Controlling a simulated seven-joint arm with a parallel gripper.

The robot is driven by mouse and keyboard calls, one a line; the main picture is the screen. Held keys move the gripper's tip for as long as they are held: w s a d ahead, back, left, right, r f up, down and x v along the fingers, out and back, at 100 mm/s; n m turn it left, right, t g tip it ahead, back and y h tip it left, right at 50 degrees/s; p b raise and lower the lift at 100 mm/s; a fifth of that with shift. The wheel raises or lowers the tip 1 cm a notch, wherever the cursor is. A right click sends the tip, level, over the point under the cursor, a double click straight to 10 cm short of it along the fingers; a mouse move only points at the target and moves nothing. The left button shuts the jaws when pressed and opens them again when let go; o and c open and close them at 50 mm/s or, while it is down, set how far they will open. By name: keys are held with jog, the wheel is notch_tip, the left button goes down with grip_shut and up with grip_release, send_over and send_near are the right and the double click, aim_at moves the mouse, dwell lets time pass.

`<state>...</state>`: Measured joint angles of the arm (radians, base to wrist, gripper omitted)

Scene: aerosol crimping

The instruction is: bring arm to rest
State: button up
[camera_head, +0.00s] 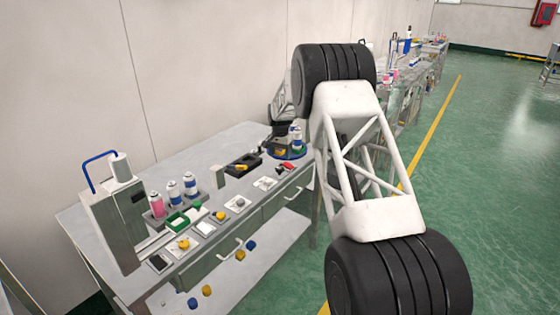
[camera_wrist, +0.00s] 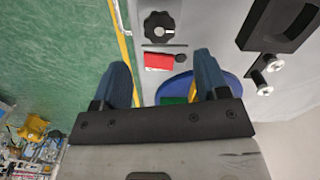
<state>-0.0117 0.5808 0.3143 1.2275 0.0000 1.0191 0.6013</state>
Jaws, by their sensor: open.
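My gripper (camera_wrist: 163,82) shows in the wrist view with its two blue fingers spread apart and nothing held between them. Beyond the fingertips are a red block (camera_wrist: 158,61) and a black knob (camera_wrist: 159,26) on the grey bench. A blue round plate (camera_wrist: 224,80) with a green patch lies partly behind the right finger. In the head view my arm's white truss link and black joints fill the middle right, and the gripper cannot be made out clearly. The blue round plate (camera_head: 285,154) with small cans (camera_head: 296,135) is beside my arm at the bench's far end.
The grey bench (camera_head: 210,161) carries a crimping machine (camera_head: 116,220) at left, several spray cans (camera_head: 174,192), a green tray (camera_head: 178,221) and a black tray (camera_head: 243,164). Yellow and blue caps (camera_head: 207,290) are at lower left. Green floor (camera_head: 480,190) is open at right.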

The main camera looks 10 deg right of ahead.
jog(key=shift+r, duration=0.55)
jog(key=shift+s+r, duration=0.35)
jog(key=shift+r, duration=0.15)
jog(key=s+r+n, duration=0.1)
jog(key=s+r, duration=0.7)
jog(key=s, duration=0.3)
jog(key=s+d+r+n+t, duration=0.1)
jog(key=s+r, duration=0.7)
jog(key=s, duration=0.3)
jog(key=s+r+n, duration=0.1)
jog(key=s+r, duration=0.7)
jog(key=s, duration=0.3)
jog(key=s+f+n, duration=0.1)
jog(key=s+f, duration=0.1)
jog(key=s, duration=1.8)
jog(key=s+f+n+t, duration=0.1)
jog(key=s+f+n, duration=0.1)
jog(key=s, duration=1.8)
jog(key=shift+s+d+n+t, duration=0.25)
jog(key=shift+d+n+t, duration=0.05)
